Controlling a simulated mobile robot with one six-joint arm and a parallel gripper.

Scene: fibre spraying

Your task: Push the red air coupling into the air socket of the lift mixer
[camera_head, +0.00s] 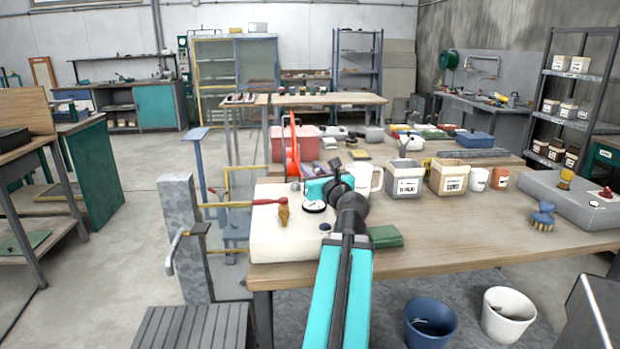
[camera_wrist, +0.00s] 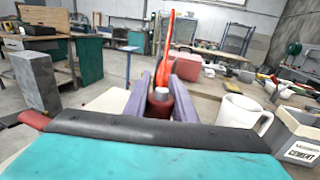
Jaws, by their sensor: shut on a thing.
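In the wrist view my gripper (camera_wrist: 162,104) is shut, its two grey-purple fingers on either side of the dark red coupling (camera_wrist: 160,108), which has a pale metal end. An orange-red upright part (camera_wrist: 168,45) rises behind the coupling; I cannot tell if they are joined. It also shows in the head view (camera_head: 292,152), beyond my arm. My fingers are mostly hidden there by my wrist. I cannot make out the air socket clearly.
A white mug (camera_wrist: 236,110) and a grey cement bucket (camera_head: 405,182) stand right of my gripper. A green cloth (camera_head: 386,237) lies beside my arm. A grey post (camera_head: 181,235) stands left.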

